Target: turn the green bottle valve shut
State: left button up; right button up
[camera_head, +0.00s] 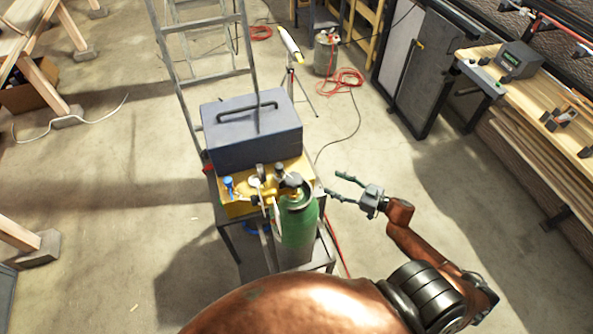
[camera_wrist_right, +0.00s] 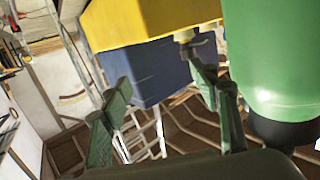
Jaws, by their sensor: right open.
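The green bottle (camera_head: 298,235) stands upright at the front of a small cart. Its dark valve top (camera_head: 291,181) sits above a pale collar, close to the yellow box. My left gripper is not in view.
A yellow box (camera_head: 238,208) with gauges and a blue knob (camera_head: 228,183) sits beside the bottle. A grey toolbox (camera_head: 250,145) stands behind it. A ladder (camera_head: 213,70) is at the back left, a workbench (camera_head: 490,75) at the right.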

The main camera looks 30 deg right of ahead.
jog(key=s+a+r+n+g+y+p, duration=0.2)
jog(key=a+r+n+y, duration=0.35)
jog(key=r, duration=0.95)
jog(key=n+g+y+p, duration=0.1)
jog(key=n+g+y, duration=0.1)
jog(key=g+y, duration=0.15)
send_near(294, 178)
jog(key=x, duration=0.2)
jog(key=shift+g+h, duration=0.3)
jog(key=shift+g, duration=0.25)
jog(key=x, duration=0.2)
jog(key=p+x, duration=0.1)
jog(key=x, duration=0.4)
jog(key=shift+w+r, duration=0.1)
jog(key=shift+r, duration=0.25)
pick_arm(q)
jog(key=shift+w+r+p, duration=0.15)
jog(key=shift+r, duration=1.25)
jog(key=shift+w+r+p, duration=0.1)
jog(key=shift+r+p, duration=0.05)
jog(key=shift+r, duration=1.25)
pick_arm(e)
jog(key=shift+w+a, duration=0.25)
jog(key=shift+a, duration=0.2)
jog(key=shift+c, duration=0.7)
